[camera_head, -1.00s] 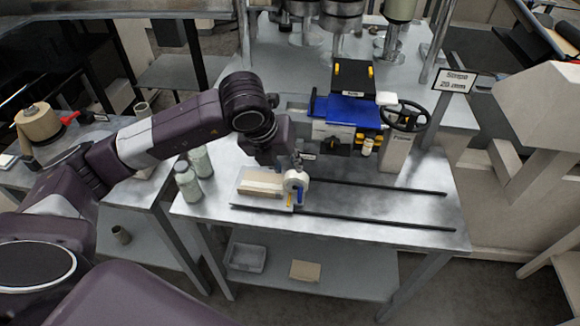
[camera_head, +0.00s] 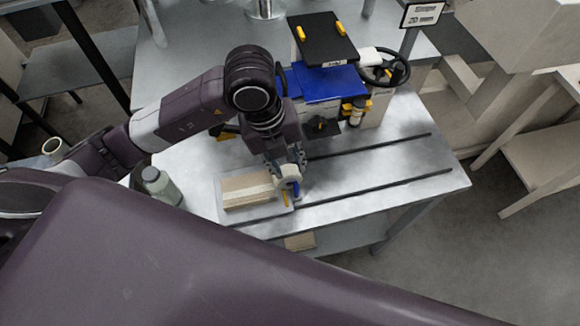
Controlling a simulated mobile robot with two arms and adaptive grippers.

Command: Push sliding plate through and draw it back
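The sliding plate (camera_head: 222,212) is a pale flat plate at the left end of two dark rails (camera_head: 375,190) on the metal table. A light wooden block (camera_head: 248,190) lies on it. At its right edge stands a round cream knob or roll (camera_head: 288,174) with blue and yellow bits below. My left gripper (camera_head: 285,168) points down at this round piece, its fingers beside it. The arm hides part of the contact, so I cannot tell if the fingers are closed on it. My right gripper is not in view.
A machine with a blue cover (camera_head: 325,82), a black top plate (camera_head: 322,38) and a black handwheel (camera_head: 388,68) stands behind the rails. A greenish bottle (camera_head: 160,185) stands left of the plate. The rails to the right are clear.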

